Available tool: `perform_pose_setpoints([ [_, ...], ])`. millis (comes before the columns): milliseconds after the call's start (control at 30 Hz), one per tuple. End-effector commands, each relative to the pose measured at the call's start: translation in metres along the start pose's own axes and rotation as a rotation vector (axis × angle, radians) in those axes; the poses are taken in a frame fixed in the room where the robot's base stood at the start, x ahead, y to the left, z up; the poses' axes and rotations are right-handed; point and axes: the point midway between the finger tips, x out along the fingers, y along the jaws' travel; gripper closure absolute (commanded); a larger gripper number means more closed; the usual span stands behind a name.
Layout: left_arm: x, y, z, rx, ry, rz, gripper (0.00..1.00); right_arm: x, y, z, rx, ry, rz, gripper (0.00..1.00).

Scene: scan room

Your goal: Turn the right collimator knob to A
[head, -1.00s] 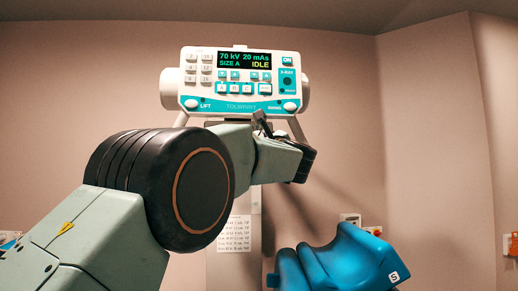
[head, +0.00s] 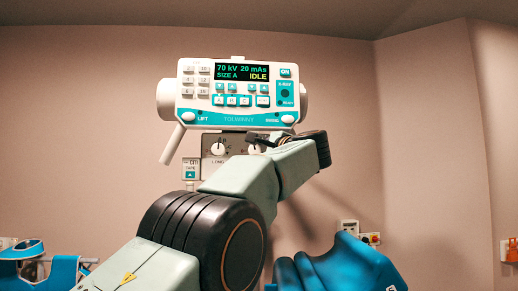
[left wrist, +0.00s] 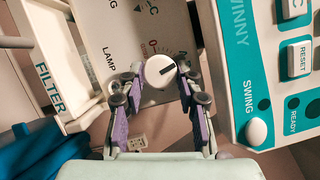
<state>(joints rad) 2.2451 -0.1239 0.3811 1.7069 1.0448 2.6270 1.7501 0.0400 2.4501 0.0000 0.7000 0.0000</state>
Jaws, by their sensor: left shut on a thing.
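The right collimator knob (left wrist: 160,70) is round and white with a black pointer mark. In the left wrist view it sits between the purple pads of my left gripper (left wrist: 158,82), which is shut on it. The pointer mark slants to the right in that view; the letters around the knob are partly covered and too small to read surely. In the head view my left gripper (head: 258,140) reaches the right knob (head: 254,150) and partly hides it. The left knob (head: 218,149), above the LONG label, is clear of it. My right gripper is not in view.
The teal and white console (head: 238,95) reads SIZE A and IDLE and hangs just above the knobs. In the wrist view its edge (left wrist: 226,100) is close on the right, and a FILTER-labelled part (left wrist: 45,85) is on the left. Blue cushions (head: 340,265) lie below.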

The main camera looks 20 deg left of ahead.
Motion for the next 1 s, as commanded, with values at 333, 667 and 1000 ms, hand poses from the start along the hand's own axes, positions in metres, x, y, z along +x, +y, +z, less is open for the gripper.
perform_pose_setpoints([
  [333, 0.0002, 0.0, 0.001, -0.045, -0.004, 0.02, 0.97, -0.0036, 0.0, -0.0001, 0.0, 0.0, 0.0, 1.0],
  [667, 0.0003, 0.0005, 0.0009, -0.044, -0.004, 0.02, 0.64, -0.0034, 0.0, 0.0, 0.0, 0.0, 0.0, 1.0],
  [1000, 0.0002, 0.0002, 0.0004, -0.043, -0.002, 0.019, 0.43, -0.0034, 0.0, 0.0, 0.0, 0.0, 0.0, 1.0],
])
